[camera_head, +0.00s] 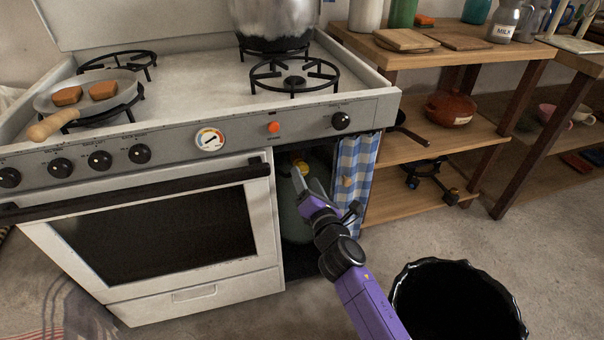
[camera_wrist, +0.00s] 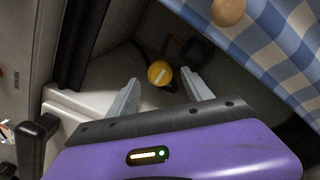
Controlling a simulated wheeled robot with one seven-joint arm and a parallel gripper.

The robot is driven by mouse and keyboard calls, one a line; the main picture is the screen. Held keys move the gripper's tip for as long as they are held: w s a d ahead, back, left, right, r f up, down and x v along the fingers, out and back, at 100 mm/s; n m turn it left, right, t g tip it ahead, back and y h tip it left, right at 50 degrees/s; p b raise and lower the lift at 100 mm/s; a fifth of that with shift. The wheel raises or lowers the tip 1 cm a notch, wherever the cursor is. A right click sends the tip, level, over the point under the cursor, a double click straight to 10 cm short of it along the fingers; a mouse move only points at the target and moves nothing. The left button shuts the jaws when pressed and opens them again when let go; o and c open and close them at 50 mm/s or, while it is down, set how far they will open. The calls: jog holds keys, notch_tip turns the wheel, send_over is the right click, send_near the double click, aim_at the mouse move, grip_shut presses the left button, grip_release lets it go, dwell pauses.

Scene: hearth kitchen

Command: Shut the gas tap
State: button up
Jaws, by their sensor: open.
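The gas tap (camera_wrist: 160,74) is a round yellow knob with a pale bar across its face, on top of the gas bottle in the open compartment under the stove. It also shows in the head view (camera_head: 299,168) above the grey-green bottle (camera_head: 292,213). My gripper (camera_head: 304,176) reaches into the compartment mouth. In the wrist view my gripper (camera_wrist: 158,92) is open, with one finger on either side below the knob in the picture. The knob is just beyond the fingertips and nothing is between the fingers. The bottle's lower part is partly hidden by my arm.
A blue checked curtain (camera_head: 357,168) hangs at the compartment's right side, with a round wooden knob (camera_wrist: 228,11) near it. The oven door handle (camera_head: 150,188) juts out at left. A black bin (camera_head: 455,300) stands at front right.

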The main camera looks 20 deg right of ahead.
aim_at(303, 172)
jog(key=w+b, duration=0.1)
jog(key=w, duration=0.2)
jog(key=shift+w+f+b, duration=0.15)
jog(key=shift+w+b, duration=0.15)
jog(key=shift+w, duration=0.55)
grip_shut()
